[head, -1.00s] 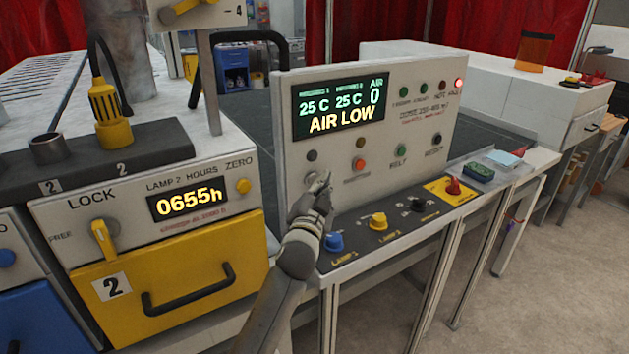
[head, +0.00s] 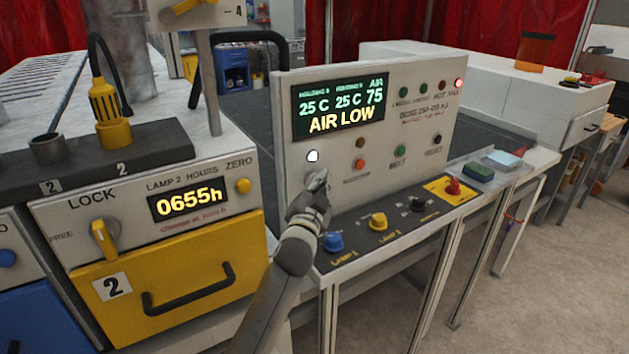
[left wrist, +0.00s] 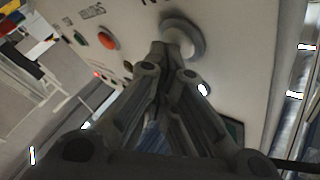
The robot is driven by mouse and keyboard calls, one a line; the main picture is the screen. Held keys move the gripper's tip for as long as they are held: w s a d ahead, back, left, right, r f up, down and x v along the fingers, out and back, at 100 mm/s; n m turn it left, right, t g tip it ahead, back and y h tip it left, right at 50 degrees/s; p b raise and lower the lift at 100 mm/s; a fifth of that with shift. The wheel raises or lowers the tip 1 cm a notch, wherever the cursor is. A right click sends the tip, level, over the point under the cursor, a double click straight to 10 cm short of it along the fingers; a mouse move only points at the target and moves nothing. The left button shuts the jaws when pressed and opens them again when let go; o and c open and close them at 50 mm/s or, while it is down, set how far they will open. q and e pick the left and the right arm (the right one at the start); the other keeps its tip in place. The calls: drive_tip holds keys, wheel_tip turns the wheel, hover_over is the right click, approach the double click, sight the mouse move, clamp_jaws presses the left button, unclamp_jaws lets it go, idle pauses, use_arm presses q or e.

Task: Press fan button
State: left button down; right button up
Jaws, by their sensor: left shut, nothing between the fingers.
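The control panel (head: 400,150) stands upright behind the front ledge. A large pale round button (left wrist: 183,40) at its lower left shows in the left wrist view; I take it as the fan button, as its label cannot be read. In the head view my gripper mostly hides it. The small lamp (head: 312,156) above it glows white. My left gripper (head: 319,181) is shut and empty, its fingertips right at the button; I cannot tell whether they touch it. The display (head: 338,107) reads AIR 75 and AIR LOW. My right gripper is not in view.
Orange (head: 358,164), green (head: 399,151) and dark (head: 437,139) buttons lie to the right on the panel. Blue (head: 333,242) and yellow (head: 378,221) knobs and a red switch (head: 453,186) stand on the ledge. A yellow drawer (head: 175,280) is at left.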

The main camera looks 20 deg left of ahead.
use_arm(q)
drive_tip(key=shift+s+d, duration=0.55)
drive_tip(key=shift+d, duration=0.1)
drive_tip(key=shift+f, duration=0.1)
drive_tip(key=shift+s+d, duration=0.75)
drive_tip(key=shift+d, duration=0.25)
drive_tip(key=shift+s+d, duration=0.75)
drive_tip(key=shift+d, duration=0.25)
